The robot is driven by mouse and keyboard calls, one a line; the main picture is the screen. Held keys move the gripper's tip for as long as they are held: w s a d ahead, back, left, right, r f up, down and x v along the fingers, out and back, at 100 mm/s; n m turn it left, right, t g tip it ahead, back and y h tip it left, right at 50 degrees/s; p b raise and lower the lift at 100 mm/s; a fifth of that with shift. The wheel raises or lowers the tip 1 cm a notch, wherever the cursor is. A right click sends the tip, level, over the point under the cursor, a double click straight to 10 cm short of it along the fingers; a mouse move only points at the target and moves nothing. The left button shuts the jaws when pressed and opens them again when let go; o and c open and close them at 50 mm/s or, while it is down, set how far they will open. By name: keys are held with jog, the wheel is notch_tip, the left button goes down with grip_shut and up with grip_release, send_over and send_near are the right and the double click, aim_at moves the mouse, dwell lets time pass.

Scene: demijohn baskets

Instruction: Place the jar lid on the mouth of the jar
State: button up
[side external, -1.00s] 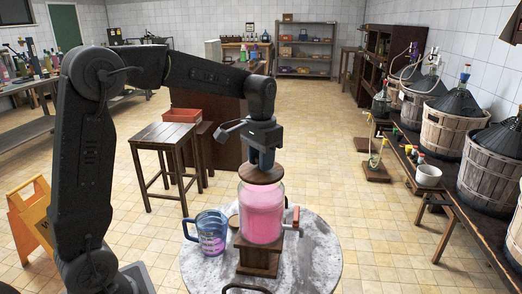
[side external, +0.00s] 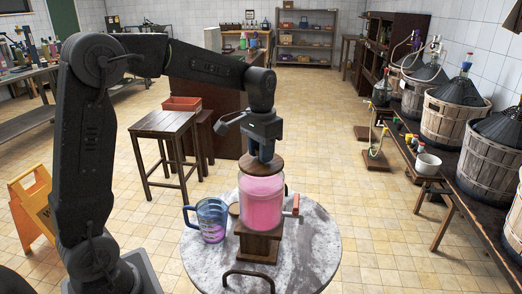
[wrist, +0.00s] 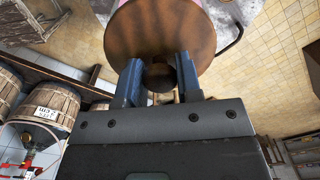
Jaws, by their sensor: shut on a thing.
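The jar lid (side external: 262,164) is a round brown wooden disc with a knob. My gripper (side external: 265,152) is shut on the knob, pointing down from above. The wrist view shows the lid (wrist: 160,35) beyond the blue fingers of my gripper (wrist: 158,82), with the knob between them. The jar (side external: 262,204) is clear glass with pink liquid. The lid is level and centred over the jar's mouth, at or very near the rim. I cannot tell whether they touch, because the lid hides the mouth.
The jar stands on a dark wooden stand (side external: 258,247) on a round marble table (side external: 315,245). A blue mug (side external: 211,219) stands close on the left. The table's right side is clear.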

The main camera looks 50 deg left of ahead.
jog(key=shift+f, duration=0.55)
jog(key=o, duration=1)
jog(key=shift+r, duration=0.1)
notch_tip(320, 180, up, 14)
dwell(0.4)
jog(key=s+d+f+t, duration=0.2)
jog(key=s+d+f, duration=0.2)
jog(key=s, duration=0.6)
jog(key=s+d+f+t, duration=0.3)
jog(key=s+d+f, duration=0.2)
jog(key=s, duration=0.5)
jog(key=shift+s+f+m+t, duration=0.3)
jog(key=shift+f+m, duration=0.1)
jog(key=shift+f, duration=0.25)
